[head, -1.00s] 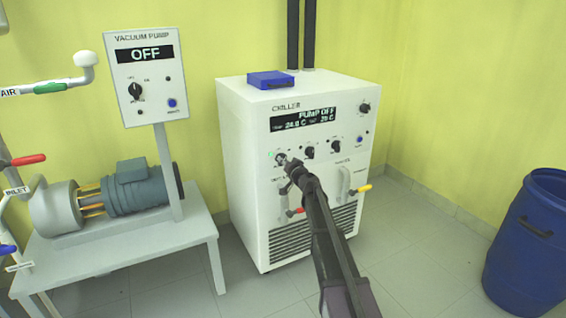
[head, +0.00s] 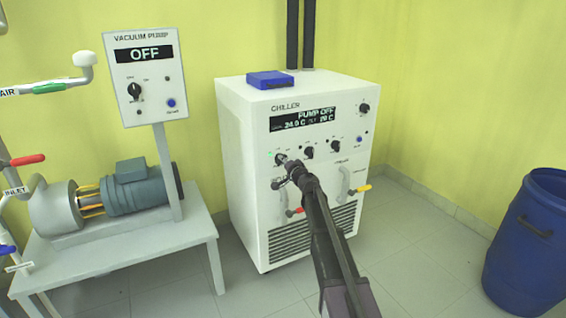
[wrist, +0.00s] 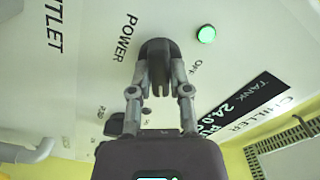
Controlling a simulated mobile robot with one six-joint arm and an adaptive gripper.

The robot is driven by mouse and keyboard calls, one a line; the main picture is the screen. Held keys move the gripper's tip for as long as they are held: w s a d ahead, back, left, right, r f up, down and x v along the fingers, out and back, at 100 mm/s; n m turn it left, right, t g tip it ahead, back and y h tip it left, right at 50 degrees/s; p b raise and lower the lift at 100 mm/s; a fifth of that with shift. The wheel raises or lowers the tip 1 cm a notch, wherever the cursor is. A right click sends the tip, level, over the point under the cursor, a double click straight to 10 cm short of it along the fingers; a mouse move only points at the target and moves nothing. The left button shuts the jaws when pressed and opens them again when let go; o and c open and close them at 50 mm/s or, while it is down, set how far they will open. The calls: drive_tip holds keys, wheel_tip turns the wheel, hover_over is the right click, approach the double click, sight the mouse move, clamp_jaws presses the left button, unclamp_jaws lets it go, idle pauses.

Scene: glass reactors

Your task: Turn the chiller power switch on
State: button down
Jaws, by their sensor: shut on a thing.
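The white chiller (head: 245,185) stands against the yellow wall. Its power switch is a dark rotary knob (wrist: 157,50) beside the word POWER in the wrist view, with OFF printed to its right. My gripper (wrist: 160,76) is shut on this knob, one finger on each side. In the head view, my gripper (head: 284,164) reaches the left end of the chiller's row of knobs and hides most of the switch. A green light (wrist: 206,34) glows near the switch. The chiller display (head: 303,120) is lit and reads PUMP OFF with temperatures.
More knobs (head: 309,152) sit right of the switch. Red (head: 294,212) and yellow (head: 364,188) valve handles stick out below. A blue box (head: 270,79) lies on top. The vacuum pump panel (head: 146,80) reads OFF at left; a blue barrel (head: 530,240) stands at right.

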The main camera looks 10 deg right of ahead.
drive_tip(key=shift+w, duration=0.1)
drive_tip(key=c, duration=0.6)
unclamp_jaws()
drive_tip(key=v, duration=1.2)
drive_tip(key=shift+a, duration=0.1)
